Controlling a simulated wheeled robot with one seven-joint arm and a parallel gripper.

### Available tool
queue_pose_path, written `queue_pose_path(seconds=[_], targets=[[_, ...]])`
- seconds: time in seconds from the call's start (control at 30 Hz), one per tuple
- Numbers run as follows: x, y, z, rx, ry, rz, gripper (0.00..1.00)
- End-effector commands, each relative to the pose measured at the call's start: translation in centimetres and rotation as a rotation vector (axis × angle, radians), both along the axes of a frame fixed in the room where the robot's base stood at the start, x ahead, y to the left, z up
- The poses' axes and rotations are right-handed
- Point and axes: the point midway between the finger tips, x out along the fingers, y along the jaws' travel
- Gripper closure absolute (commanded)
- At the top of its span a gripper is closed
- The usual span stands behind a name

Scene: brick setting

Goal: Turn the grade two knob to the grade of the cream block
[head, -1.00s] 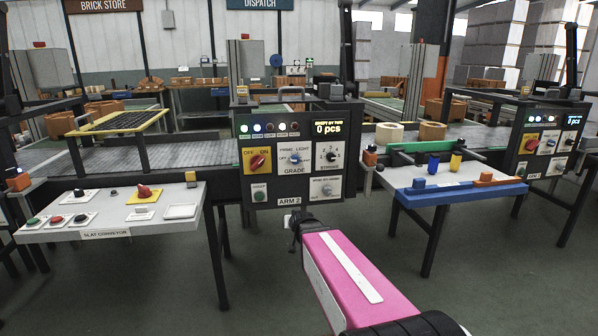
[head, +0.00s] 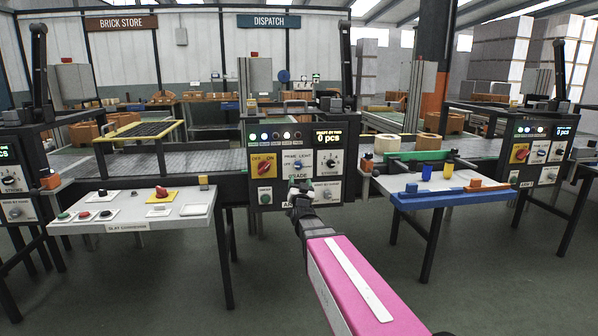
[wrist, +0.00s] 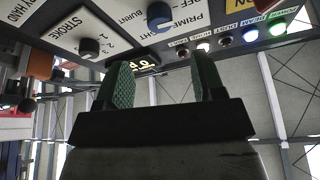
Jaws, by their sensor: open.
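The grade knob (head: 298,164) is a blue knob on the dark ARM 2 panel (head: 248,190), just above my gripper in the head view. In the wrist view the blue knob (wrist: 158,14) shows upside down at the top, beside lettering; its pointer setting is too unclear to read. My gripper (wrist: 163,85) is open and empty, its two fingers apart and below the knob in that view, not touching it. In the head view my gripper (head: 299,188) is before the lower panel, hiding part of it.
The dark stroke knob (wrist: 89,48) is close beside the grade knob. A red knob (head: 267,167) is on the panel's left. Side tables (head: 130,222) flank the open floor.

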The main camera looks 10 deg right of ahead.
Motion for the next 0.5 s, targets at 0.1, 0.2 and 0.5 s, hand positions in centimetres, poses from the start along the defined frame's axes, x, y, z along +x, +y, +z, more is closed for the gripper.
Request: queue_pose_path(seconds=[0.1,0.2,0.5], targets=[[2.2,-0.2,0.7,-0.001,-0.001,-0.001,0.37],[3.9,-0.4,1.3,-0.001,0.0,0.0,0.37],[7.7,-0.8,2.9,-0.001,0.001,0.0,0.37]])
